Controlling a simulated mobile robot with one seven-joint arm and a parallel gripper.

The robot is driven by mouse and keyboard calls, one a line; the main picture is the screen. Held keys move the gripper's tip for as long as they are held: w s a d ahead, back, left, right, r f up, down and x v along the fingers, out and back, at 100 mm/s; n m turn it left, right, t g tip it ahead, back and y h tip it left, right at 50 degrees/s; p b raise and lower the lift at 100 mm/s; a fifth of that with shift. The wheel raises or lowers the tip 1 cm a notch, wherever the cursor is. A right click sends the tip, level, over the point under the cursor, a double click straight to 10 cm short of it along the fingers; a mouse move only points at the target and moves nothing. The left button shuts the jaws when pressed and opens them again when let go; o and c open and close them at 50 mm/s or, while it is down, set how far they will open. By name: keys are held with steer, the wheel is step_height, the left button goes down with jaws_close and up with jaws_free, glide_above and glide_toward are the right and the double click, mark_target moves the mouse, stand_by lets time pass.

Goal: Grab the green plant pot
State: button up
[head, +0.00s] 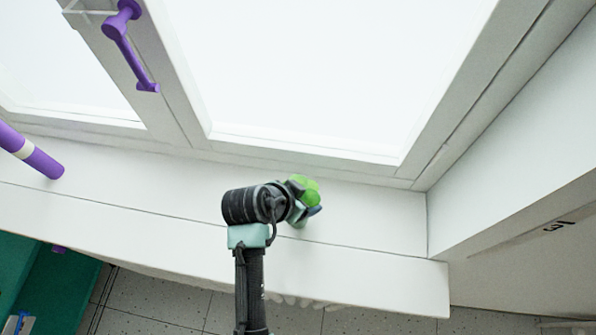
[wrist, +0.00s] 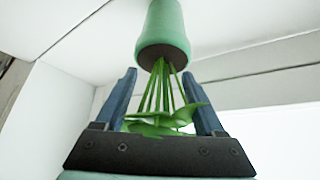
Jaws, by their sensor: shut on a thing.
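The green plant pot (wrist: 163,25) fills the top middle of the wrist view, its dark soil side facing my gripper. Thin green stems and leaves (wrist: 165,118) run from the soil down between the two blue fingers toward the palm. My gripper (wrist: 156,76) is shut on the potted plant, with a finger on each side of the stems and the pot body beyond the fingertips. In the head view my gripper (head: 305,208) is over the white window sill, with the bright green plant (head: 308,189) at its end. The arm partly hides it; exact finger contact is unclear.
The white sill (head: 370,270) runs below large bright windows (head: 320,70), and a white wall (head: 510,150) closes it at right. A purple handle (head: 125,45) hangs at upper left, and a purple bar (head: 35,155) juts in at left. The sill right of my gripper is clear.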

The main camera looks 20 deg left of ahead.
jaws_close()
steer(key=shift+r, duration=0.1)
